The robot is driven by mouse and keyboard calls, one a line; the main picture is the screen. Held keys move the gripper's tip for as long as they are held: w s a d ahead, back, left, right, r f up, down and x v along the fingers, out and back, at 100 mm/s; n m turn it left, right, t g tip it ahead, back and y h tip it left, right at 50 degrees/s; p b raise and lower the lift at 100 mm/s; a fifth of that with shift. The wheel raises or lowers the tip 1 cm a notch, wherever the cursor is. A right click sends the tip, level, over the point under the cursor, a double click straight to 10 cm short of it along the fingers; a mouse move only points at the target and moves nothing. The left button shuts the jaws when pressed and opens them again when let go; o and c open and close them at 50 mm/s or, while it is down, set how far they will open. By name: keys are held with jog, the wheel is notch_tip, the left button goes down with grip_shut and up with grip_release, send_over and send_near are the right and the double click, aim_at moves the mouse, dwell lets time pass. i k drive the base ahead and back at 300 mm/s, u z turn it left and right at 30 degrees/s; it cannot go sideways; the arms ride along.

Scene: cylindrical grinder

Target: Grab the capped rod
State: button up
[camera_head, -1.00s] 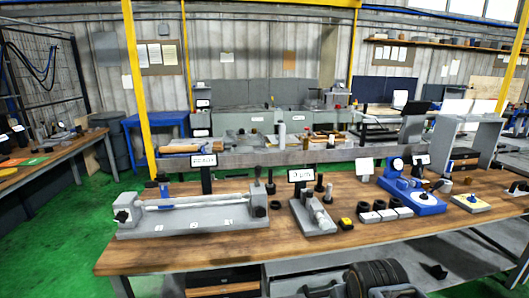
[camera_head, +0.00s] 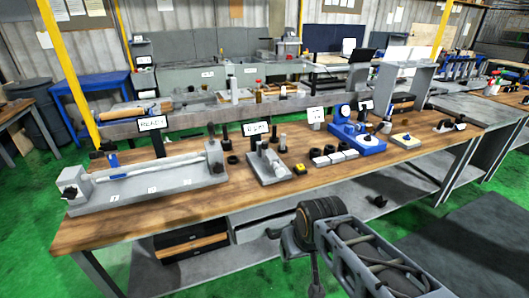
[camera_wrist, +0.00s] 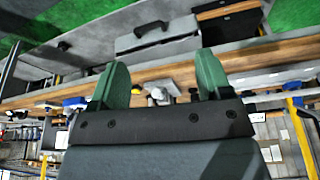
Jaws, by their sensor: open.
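The gripper is out over the floor on the near side of the bench, away from the rod. I cannot pick out the rod in the wrist view.
A sign (camera_head: 152,123) stands behind the rod.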

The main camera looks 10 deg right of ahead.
aim_at(264, 144)
jog(key=z, duration=1.1)
jog(key=i, duration=1.8)
jog(key=u, duration=3.8)
